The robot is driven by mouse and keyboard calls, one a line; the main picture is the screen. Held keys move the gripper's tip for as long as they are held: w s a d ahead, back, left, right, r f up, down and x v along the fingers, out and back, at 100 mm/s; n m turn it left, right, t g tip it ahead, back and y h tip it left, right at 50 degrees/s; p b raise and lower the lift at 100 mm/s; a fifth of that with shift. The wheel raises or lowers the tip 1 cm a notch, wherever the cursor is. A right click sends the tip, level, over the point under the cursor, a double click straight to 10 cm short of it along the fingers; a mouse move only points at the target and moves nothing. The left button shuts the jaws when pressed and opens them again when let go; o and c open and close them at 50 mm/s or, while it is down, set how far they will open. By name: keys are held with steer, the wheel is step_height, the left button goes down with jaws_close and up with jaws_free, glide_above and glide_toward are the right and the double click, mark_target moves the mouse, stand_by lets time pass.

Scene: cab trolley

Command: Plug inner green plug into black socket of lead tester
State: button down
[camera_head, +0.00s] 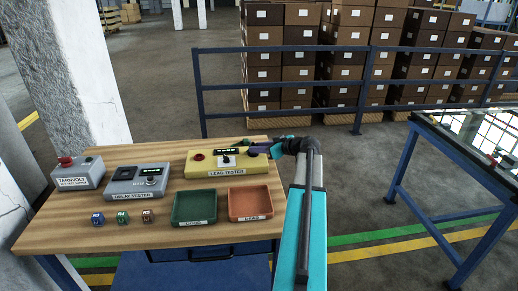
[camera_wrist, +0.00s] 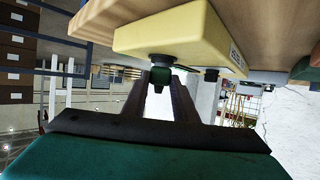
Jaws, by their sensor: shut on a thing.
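The yellow lead tester (camera_head: 213,169) stands at the back of the wooden table, with a small display, a dial and a red round part on top. In the wrist view its yellow body (camera_wrist: 185,35) fills the upper middle. A black socket (camera_wrist: 162,59) sticks out of its side. The green plug (camera_wrist: 160,76) is between my gripper's fingers (camera_wrist: 158,90), lined up with that socket and overlapping it in view. I cannot tell how far it is seated. My gripper (camera_head: 262,148) is shut on the plug at the tester's right end, where the plug is largely hidden.
A second dark fitting (camera_wrist: 211,74) sits on the tester's side. A relay tester (camera_head: 138,182) and a grey box with a red button (camera_head: 77,174) stand left. A green tray (camera_head: 194,207) and an orange tray (camera_head: 250,202) lie in front, with small cubes (camera_head: 122,217) nearby.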

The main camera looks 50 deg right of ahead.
steer(key=shift+f, duration=0.15)
steer(key=c, duration=1.3)
jaws_free()
steer(key=shift+c, duration=0.2)
steer(key=shift+s, duration=0.1)
steer(key=b+v, duration=0.3)
steer(key=v, duration=1)
steer(key=shift+s, duration=0.35)
